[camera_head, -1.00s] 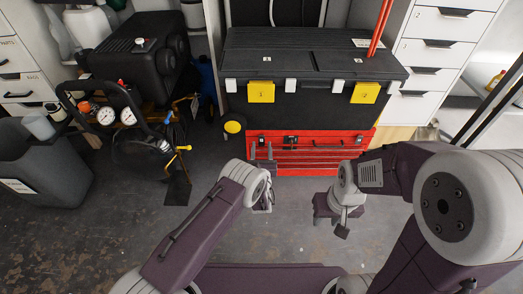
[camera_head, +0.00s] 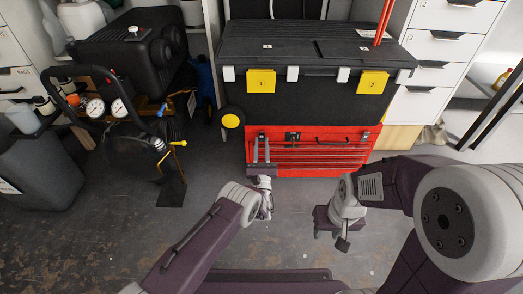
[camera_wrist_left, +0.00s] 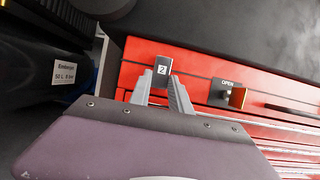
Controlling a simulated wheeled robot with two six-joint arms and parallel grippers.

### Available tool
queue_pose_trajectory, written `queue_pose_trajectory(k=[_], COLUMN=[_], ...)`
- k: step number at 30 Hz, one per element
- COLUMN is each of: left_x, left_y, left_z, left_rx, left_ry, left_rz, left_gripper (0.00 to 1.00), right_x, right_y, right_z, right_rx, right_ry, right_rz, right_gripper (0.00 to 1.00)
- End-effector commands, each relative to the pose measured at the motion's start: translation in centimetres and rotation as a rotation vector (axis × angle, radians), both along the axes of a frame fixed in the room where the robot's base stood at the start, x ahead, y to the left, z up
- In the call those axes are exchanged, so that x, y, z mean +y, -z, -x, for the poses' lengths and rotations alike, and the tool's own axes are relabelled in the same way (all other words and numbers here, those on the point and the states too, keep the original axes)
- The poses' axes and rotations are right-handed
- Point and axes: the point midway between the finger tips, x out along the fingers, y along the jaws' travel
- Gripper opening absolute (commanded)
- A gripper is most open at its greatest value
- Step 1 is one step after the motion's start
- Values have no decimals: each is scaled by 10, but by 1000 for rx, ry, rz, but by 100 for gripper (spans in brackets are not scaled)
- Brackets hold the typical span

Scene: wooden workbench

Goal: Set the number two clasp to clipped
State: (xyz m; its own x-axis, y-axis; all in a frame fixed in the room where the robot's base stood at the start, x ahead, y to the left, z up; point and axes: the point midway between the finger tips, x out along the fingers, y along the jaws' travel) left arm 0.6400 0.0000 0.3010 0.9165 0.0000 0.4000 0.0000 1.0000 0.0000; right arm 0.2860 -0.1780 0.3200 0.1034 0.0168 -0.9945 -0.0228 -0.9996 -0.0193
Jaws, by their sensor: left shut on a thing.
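The clasp marked 2 (camera_wrist_left: 162,68) is a small dark block with a white number label on the front of the red toolbox (camera_head: 340,158). In the left wrist view, my left gripper (camera_wrist_left: 163,83) has a finger on each side of it and is shut on it. In the head view, my left gripper (camera_head: 261,146) reaches up to the toolbox's upper left front, and the clasp is hard to make out there. My right gripper (camera_head: 342,243) hangs low in front of the toolbox, away from it; its jaws are too small to read.
A second dark fitting (camera_wrist_left: 228,94) with an OPEN label and an orange part is to the right on the toolbox. A black chest (camera_head: 315,105) with yellow panels stands above. A compressor (camera_head: 130,60) is at left, white drawers (camera_head: 436,48) at right.

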Motion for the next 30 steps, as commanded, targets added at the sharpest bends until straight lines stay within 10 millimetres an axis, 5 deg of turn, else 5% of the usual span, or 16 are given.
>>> queue_pose_trajectory(k=[6,7,9,20,30], left_x=[0,0,0,0,-1], left_y=[0,0,0,0,25], left_z=[0,0,0,5,69], left_rx=[3,3,3,5,6], left_ry=[1,1,1,1,3], left_rz=[0,0,0,0,-3], left_gripper=[0,26,45,45,45], right_x=[0,0,0,0,0], right_y=[-1,-1,-1,-8,-53], right_z=[0,0,0,0,0], right_rx=[-1,-1,-1,0,-1], right_ry=[0,0,0,0,0], right_rz=[0,0,0,0,0], right_gripper=[36,36,36,36,36])
